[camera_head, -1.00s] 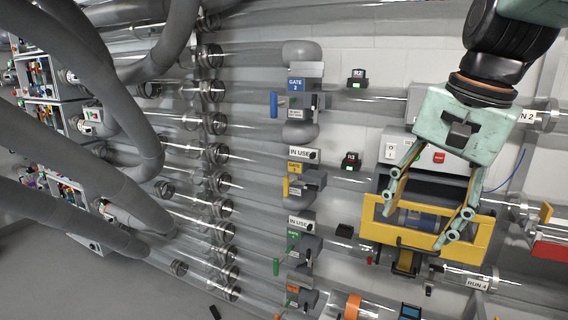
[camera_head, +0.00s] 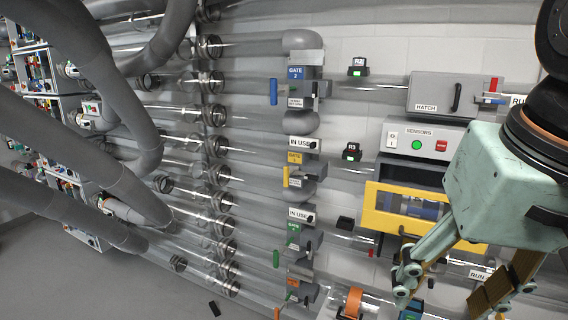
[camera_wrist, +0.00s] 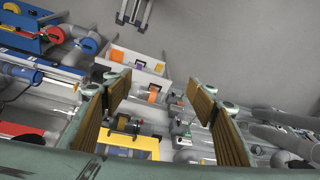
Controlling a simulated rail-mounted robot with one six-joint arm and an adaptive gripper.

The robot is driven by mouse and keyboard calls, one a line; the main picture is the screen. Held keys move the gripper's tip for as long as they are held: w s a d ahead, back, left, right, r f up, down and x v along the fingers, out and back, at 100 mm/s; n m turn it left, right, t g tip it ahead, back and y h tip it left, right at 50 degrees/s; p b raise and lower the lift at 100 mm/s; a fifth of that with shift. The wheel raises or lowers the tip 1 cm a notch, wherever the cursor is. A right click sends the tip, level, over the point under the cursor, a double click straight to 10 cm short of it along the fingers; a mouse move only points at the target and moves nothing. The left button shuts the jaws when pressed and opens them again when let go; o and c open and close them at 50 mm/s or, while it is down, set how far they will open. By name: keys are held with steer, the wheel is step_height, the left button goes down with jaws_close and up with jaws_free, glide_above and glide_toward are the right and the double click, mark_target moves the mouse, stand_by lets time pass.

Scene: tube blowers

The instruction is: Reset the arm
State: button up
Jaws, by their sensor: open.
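My gripper (camera_head: 452,294) is at the lower right of the head view, in front of the tube wall. Its two fingers are spread wide with nothing between them. In the wrist view my gripper (camera_wrist: 166,100) also shows open and empty. A yellow-framed box (camera_head: 384,222) with a window stands left of and behind it. The same yellow frame shows in the wrist view (camera_wrist: 128,145), low between the fingers.
A grey hatch box (camera_head: 436,92) and a sensors panel (camera_head: 418,142) sit above the yellow frame. Gate units (camera_head: 294,178) line the clear tubes at the middle. Thick grey hoses (camera_head: 95,140) run at left. Grey floor (camera_head: 130,285) is open at lower left.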

steer(key=s+f+n+b, duration=0.1)
steer(key=s+f+n, duration=0.1)
steer(key=s, duration=0.3)
steer(key=shift+s+f+t, duration=0.15)
steer(key=shift+f+t, duration=0.15)
steer(key=shift+f, duration=0.5)
steer(key=shift+a, duration=0.1)
stand_by(0.5)
